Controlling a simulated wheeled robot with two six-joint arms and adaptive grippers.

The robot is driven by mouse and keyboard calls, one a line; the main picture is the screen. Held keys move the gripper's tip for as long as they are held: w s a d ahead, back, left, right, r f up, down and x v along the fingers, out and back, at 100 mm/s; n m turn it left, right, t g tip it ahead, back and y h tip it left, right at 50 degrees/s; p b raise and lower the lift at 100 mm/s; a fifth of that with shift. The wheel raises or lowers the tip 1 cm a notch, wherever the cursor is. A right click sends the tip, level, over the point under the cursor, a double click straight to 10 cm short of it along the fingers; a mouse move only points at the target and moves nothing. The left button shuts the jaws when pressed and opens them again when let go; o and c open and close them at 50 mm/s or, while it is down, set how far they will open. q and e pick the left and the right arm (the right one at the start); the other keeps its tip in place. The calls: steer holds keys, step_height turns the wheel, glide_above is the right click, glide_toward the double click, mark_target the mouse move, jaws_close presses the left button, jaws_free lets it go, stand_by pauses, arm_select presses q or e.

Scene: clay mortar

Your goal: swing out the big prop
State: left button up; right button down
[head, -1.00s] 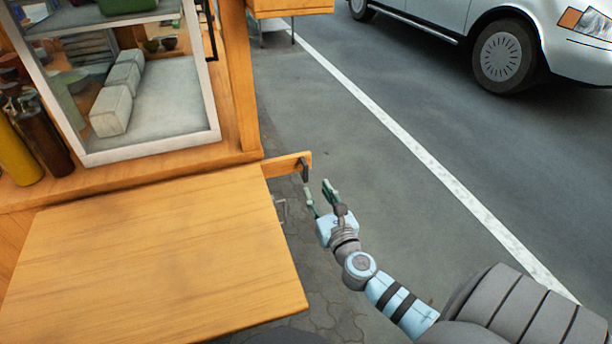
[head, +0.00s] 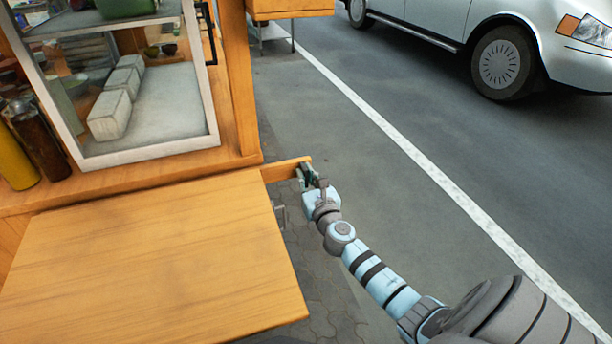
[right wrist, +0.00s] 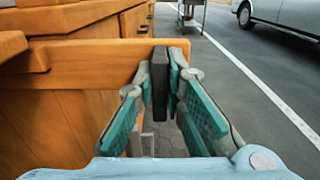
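The big prop (head: 284,170) is a wooden bar that sticks out from the cart's side, just beyond the flat wooden board. It also shows across the right wrist view (right wrist: 95,65). A dark upright handle (right wrist: 160,85) sits at its outer end. My right gripper (head: 305,175) is at that end; in the right wrist view its green-padded fingers (right wrist: 161,80) stand on both sides of the handle, their tips closed against it. The handle's far side is hidden. My left gripper is in no view.
The wooden board (head: 150,260) fills the lower left of the head view. A glass-fronted case (head: 150,150) and bottles (head: 40,140) stand on the cart. The pavement right of the bar is clear up to the white line (head: 420,165); a white car (head: 430,20) is beyond.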

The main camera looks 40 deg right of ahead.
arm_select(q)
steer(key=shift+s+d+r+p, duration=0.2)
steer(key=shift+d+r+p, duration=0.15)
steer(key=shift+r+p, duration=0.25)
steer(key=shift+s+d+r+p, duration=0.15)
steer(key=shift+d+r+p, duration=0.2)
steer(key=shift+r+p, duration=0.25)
arm_select(e)
steer(key=s+a+m+h, duration=0.1)
steer(key=s+a+h, duration=0.1)
steer(key=s+a, duration=0.8)
steer(key=s, duration=0.4)
steer(key=shift+m+g, duration=0.3)
steer(key=shift+g, duration=0.1)
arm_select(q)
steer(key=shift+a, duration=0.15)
arm_select(e)
steer(key=shift+w, duration=0.1)
